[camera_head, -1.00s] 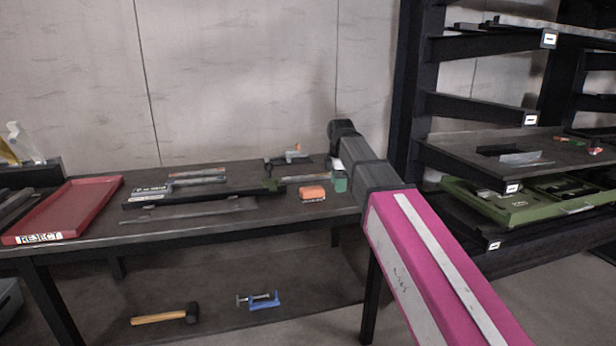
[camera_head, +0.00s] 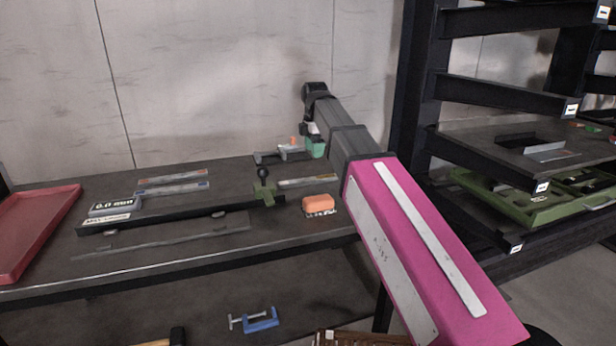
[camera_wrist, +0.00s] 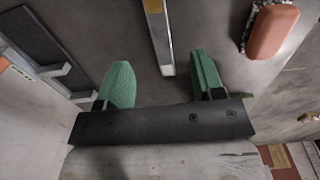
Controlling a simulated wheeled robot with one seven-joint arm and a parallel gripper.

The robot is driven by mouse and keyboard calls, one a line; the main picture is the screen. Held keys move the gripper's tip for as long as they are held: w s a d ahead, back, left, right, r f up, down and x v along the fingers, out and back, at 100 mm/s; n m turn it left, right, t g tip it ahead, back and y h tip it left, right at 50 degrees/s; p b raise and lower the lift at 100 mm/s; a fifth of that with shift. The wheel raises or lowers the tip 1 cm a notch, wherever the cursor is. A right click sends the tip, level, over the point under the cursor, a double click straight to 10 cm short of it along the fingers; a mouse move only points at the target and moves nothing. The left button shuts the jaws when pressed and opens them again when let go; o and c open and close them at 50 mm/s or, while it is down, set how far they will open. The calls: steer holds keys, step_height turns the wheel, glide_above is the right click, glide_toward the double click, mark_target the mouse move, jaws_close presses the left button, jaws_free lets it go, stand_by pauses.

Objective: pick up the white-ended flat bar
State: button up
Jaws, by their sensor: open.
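A narrow pale flat bar (camera_head: 308,181) lies on the dark table beside the orange block. In the wrist view the bar (camera_wrist: 160,40) runs away from my gripper, with a whitish near end and a yellow patch farther up. My gripper (camera_wrist: 160,78) is open, its two green fingers apart. The bar's near end shows between the fingers, nearer the right one; nothing is held. In the head view my gripper (camera_head: 315,148) is above the back of the table, partly hidden by my arm. Two other flat bars (camera_head: 172,187) lie to the left.
An orange block on a speckled base (camera_head: 319,203) is close right of the bar. A red tray (camera_head: 30,228) is far left; a shelf rack (camera_head: 420,130) stands right.

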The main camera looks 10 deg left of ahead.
glide_above(312, 179)
steer(key=f, duration=0.5)
steer(key=shift+w+d+f, duration=0.15)
steer(key=shift+d+f, duration=0.15)
steer(key=shift+a+f, duration=0.15)
steer(key=shift+f, duration=1.15)
steer(key=shift+a+f, duration=0.1)
steer(key=shift+f, duration=1.2)
jaws_close()
